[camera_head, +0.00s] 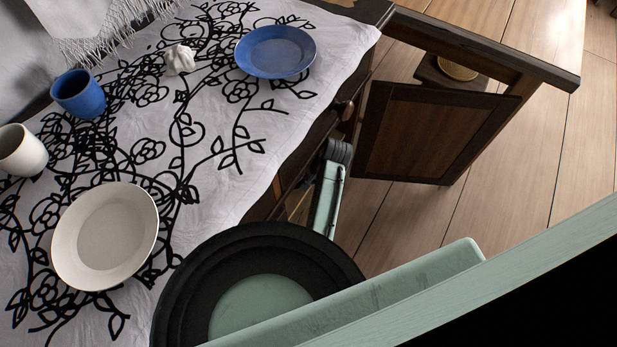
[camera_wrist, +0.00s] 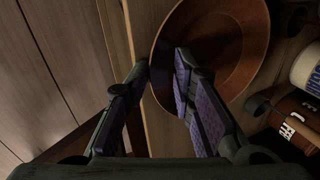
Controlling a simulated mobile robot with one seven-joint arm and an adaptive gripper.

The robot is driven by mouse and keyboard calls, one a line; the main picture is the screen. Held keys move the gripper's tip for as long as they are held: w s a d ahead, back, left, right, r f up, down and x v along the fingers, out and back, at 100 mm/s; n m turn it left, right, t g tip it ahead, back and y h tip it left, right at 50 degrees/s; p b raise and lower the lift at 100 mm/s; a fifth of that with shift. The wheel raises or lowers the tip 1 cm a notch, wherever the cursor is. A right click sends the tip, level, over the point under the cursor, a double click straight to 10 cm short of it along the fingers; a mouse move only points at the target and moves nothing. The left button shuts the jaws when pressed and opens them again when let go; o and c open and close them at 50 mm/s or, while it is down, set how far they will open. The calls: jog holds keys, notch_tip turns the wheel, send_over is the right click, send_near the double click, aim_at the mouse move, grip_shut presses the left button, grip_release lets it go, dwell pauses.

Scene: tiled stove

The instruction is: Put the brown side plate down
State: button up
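The brown side plate (camera_wrist: 235,45) is in the upper middle of the wrist view, a round reddish-brown dish with a raised rim. My gripper (camera_wrist: 163,62) points at its left edge. The fingers stand apart, the right one in front of the plate and the left one just outside the rim, with part of the rim showing between them. I see no clear contact, and what lies under the plate is hidden. In the head view my arm reaches down beside the table, and the gripper and brown plate are out of sight.
In the head view, a cream plate (camera_head: 105,237), a blue plate (camera_head: 275,51) and cups stand on the tablecloth. An open cabinet door (camera_head: 432,130) juts out right.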

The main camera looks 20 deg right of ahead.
jog(key=shift+o, duration=0.7)
jog(key=shift+w+a+r, duration=0.35)
jog(key=shift+w+a, duration=0.15)
jog(key=v, duration=0.8)
jog(key=shift+s+d+f, duration=0.2)
jog(key=shift+s+d, duration=0.05)
jog(key=shift+d, duration=0.1)
jog(key=shift+s+d, duration=0.15)
jog(key=shift+d, duration=0.05)
